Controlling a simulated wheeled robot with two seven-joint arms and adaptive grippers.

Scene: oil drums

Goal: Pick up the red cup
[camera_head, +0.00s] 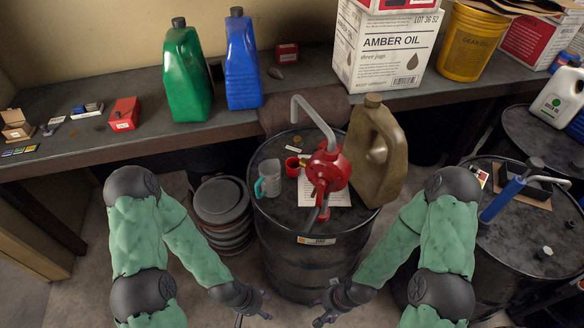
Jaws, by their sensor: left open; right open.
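A small red cup (293,167) stands on top of the black oil drum (285,220) in the middle. It is just left of the red hand pump (328,170) and right of a clear measuring jug (268,180) with a teal handle. My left gripper (264,306) is open and empty, low in front of the drum and well below its top. My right gripper (322,314) is also open and empty, low in front of the drum to the right. Both are apart from the cup. Fingertips are small and dark against the floor.
A tan jug (374,152) stands on the drum's right side, and a paper sheet (338,194) lies under the pump. Another drum (532,228) with a blue-handled tool stands at right. A shelf (150,133) with green and blue jugs runs behind. Stacked lids (222,205) stand at left.

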